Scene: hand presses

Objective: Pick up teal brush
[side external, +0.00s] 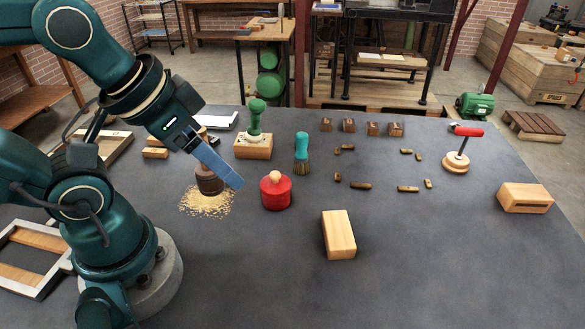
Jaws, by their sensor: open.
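The teal brush (302,147) stands upright on the dark table near the middle, with its teal handle up and its brown bristles down. My gripper (233,182) is to the left of the brush and clearly apart from it. It is open, angled down to the right, with a blue finger showing side-on. The finger hides part of what lies behind it. Nothing shows between the jaws.
A red pot with a round knob (276,192) stands between my gripper and the brush's front. A green-handled press on a wooden block (254,146) is left of the brush. A wooden block (339,235) lies in front. Small brown pieces (361,186) lie right.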

